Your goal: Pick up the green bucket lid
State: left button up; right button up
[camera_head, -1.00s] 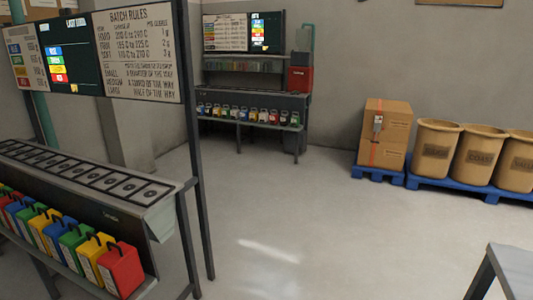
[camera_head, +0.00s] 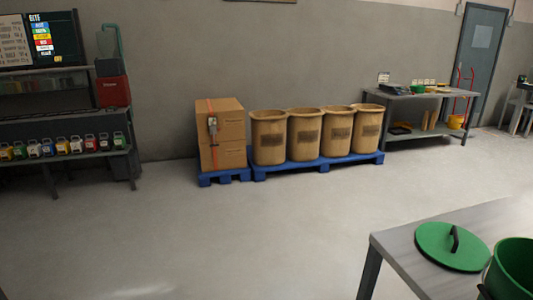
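The green bucket lid (camera_head: 452,247) is a flat round disc with a dark handle standing up near its middle. It lies on a grey table (camera_head: 408,235) at the lower right of the head view. A green bucket (camera_head: 511,272) stands just to the right of the lid, cut off by the picture's right and bottom edges. Its rim looks open at the top. Neither of my grippers shows in the view.
Cardboard boxes (camera_head: 220,135) and several brown barrels (camera_head: 305,135) stand on blue pallets (camera_head: 318,165) along the wall. A workbench (camera_head: 420,95) is at the back right, beside a door (camera_head: 479,52). A rack (camera_head: 65,130) with small coloured containers is at left. The floor between is clear.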

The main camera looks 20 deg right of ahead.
aim_at(454, 247)
jog(key=i+z, duration=0.25)
jog(key=z, duration=0.25)
jog(key=i+j+z, duration=0.2)
jog(key=z, duration=0.25)
jog(key=i+j+z, duration=0.2)
jog(key=z, duration=0.3)
jog(key=i+j+z, duration=0.15)
jog(key=z, duration=0.25)
jog(key=i+j+z, duration=0.15)
jog(key=z, duration=0.3)
jog(key=j+z, duration=0.4)
jog(key=i+l, duration=0.05)
